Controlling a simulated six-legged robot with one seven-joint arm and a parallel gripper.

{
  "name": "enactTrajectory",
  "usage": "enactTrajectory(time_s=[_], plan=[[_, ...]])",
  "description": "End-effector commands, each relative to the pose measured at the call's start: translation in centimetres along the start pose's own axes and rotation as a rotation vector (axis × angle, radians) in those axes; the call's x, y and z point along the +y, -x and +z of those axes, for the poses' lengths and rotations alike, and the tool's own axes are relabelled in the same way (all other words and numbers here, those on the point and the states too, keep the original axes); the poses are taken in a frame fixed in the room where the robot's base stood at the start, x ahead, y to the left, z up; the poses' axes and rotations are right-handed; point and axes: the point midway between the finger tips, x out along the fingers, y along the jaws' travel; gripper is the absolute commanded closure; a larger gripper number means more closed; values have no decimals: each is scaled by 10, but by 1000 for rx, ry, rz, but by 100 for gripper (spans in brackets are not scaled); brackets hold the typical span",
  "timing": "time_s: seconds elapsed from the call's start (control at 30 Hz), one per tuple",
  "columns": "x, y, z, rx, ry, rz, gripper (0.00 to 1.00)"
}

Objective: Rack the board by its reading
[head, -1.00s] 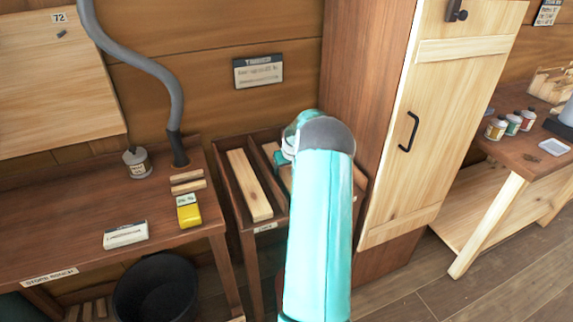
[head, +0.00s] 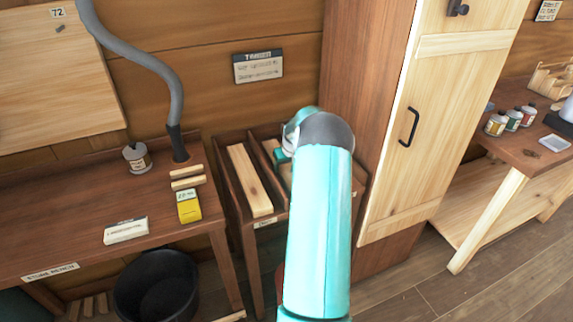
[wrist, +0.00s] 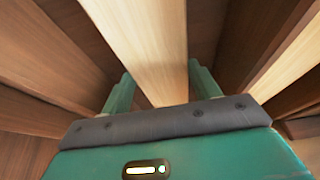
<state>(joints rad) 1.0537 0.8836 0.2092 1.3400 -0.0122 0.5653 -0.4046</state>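A pale board (head: 249,180) lies lengthwise in the left bay of the dark wooden rack (head: 233,207). Another pale board (head: 270,150) shows in the bay to its right, partly hidden by my arm. In the wrist view a pale board (wrist: 150,40) runs between the two fingers of my gripper (wrist: 160,75), with dark dividers on both sides. The fingers are very near its edges; I cannot tell whether they press on it. In the head view my arm hides the fingers. A yellow meter (head: 189,207) with a small display lies on the bench; its reading is illegible.
The store bench (head: 75,230) stands left, with a white labelled block (head: 126,231), small wood strips (head: 187,178) and a grey hose. A timber notice (head: 258,67) hangs above the rack, its small print unreadable. A tall closed cupboard (head: 440,120) stands close on the right.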

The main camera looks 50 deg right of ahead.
Motion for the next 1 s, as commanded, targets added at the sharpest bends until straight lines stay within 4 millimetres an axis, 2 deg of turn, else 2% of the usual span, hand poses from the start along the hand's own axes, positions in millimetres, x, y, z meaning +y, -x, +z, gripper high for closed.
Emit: enactTrajectory(time_s=[0.03, 0.1, 0.13, 0.4, 0.53, 0.67, 1.0], plan=[[0, 0, 0, 1, 0, 0, 31], [0, 0, 0, 1, 0, 0, 17], [0, 0, 0, 1, 0, 0, 13], [0, 0, 0, -1, 0, 0, 13], [0, 8, -1, 1, 0, 1, 13], [1, 28, -1, 2, 1, 2, 13], [0, 103, -1, 3, 0, 2, 13]])
